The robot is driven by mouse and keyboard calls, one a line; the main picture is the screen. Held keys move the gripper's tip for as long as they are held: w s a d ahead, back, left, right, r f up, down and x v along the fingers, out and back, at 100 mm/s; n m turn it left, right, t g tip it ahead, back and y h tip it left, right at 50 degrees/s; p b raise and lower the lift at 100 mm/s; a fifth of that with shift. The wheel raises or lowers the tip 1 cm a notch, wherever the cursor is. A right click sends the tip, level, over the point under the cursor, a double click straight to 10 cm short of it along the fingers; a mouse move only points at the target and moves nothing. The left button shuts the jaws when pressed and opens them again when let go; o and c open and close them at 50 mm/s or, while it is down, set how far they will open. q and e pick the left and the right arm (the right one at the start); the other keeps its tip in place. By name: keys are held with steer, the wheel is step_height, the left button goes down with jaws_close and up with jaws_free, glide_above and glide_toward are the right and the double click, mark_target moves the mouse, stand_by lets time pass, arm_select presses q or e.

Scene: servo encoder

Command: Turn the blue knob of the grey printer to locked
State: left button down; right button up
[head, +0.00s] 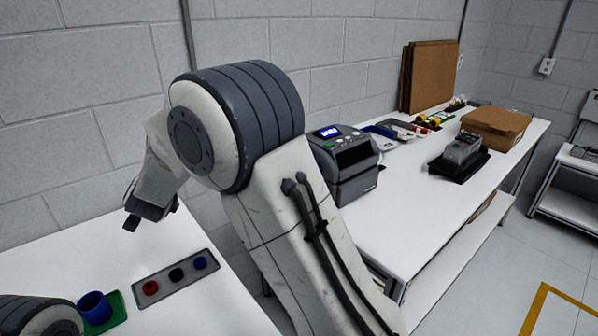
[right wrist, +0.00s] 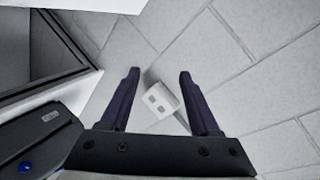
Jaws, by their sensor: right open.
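The grey printer (head: 345,165) stands on the long white bench in the head view, with a lit blue display and a green button on top. My large arm hides part of its left side, and I see no blue knob on it there. In the right wrist view a dark grey body (right wrist: 40,130) with a small blue round part (right wrist: 25,167) shows at lower left; I cannot tell whether it is the printer. My right gripper (right wrist: 158,74) is open and empty, and it also shows in the head view (head: 152,213), left of the printer. My left gripper is out of view.
A grey panel (head: 160,290) with red, black and blue knobs and a blue cup (head: 95,307) on a green base are on the near-left table. A cardboard box (head: 495,127) and a dark device (head: 460,155) are farther along the bench. A wall outlet (right wrist: 161,99) shows beyond my fingers.

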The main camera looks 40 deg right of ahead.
steer(key=w+d+f+m+h, duration=0.25)
steer(key=d+m+h, duration=0.25)
steer(key=d, duration=0.5)
steer(key=s+d+f+m+g+h, duration=0.1)
steer(key=s+d+m+g+h, duration=0.2)
steer(key=d, duration=0.6)
steer(key=s+d+f+m+g+h+p, duration=0.1)
steer(key=s+d+m+g+h, duration=0.3)
steer(key=d, duration=0.6)
steer(key=s+d+f+m+g+h, duration=0.2)
steer(key=d+m+g, duration=0.4)
steer(key=d, duration=0.4)
steer(key=shift+s+f+g+h+p, duration=0.4)
steer(key=shift+s+h, duration=0.3)
steer(key=shift+h, duration=0.2)
jaws_close()
